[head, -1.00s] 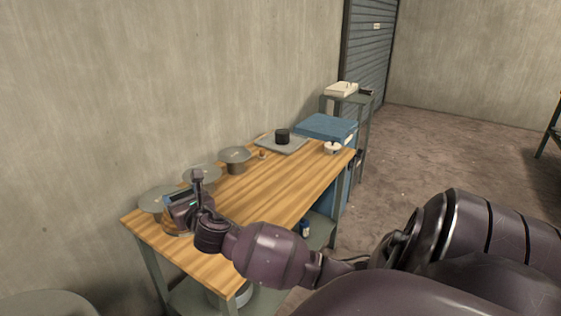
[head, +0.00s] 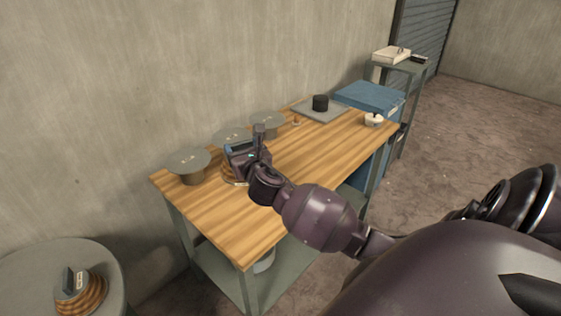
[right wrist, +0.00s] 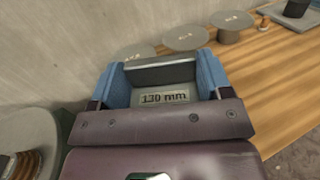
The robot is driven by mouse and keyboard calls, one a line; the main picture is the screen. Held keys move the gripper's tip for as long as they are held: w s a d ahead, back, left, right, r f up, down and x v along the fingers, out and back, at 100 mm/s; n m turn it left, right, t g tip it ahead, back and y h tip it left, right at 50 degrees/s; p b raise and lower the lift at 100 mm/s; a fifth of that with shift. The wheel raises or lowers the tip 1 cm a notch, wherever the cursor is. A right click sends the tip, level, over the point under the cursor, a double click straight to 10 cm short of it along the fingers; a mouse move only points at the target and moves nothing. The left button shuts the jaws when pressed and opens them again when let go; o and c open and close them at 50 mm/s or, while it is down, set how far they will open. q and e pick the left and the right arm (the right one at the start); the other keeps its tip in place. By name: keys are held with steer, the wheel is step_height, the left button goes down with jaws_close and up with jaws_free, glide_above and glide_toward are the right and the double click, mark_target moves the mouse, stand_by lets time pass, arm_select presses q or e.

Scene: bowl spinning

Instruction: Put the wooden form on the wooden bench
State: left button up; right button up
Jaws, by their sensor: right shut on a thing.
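My right gripper (head: 243,152) is over the near left part of the wooden bench (head: 205,208). It is shut on the dark handle of a wooden form, whose stepped light-wood rim (head: 229,177) shows below the gripper. In the right wrist view the blue fingers of my right gripper (right wrist: 160,80) flank the dark handle (right wrist: 158,72), above a label (right wrist: 164,98) reading "130 mm". The gripper hides most of the form, and I cannot tell whether its underside touches the bench. My left gripper is not in view.
Grey discs on short stems (head: 188,160) line the bench's wall side. A grey plate with a black cylinder (head: 320,103), a blue box (head: 370,96) and a white pot (head: 373,120) are farther along. Another stepped wooden form (head: 82,297) sits on a round grey stand (head: 35,268).

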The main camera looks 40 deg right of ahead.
steer(key=shift+a+f+b, duration=0.1)
steer(key=shift+f+b, duration=3.65)
steer(key=shift+f, duration=5.8)
steer(key=shift+r, duration=0.2)
steer(key=shift+f, duration=0.25)
steer(key=o, duration=1.7)
steer(key=shift+c, duration=0.2)
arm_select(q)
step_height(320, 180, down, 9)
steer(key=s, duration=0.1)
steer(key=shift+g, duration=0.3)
arm_select(e)
steer(key=shift+o, duration=0.5)
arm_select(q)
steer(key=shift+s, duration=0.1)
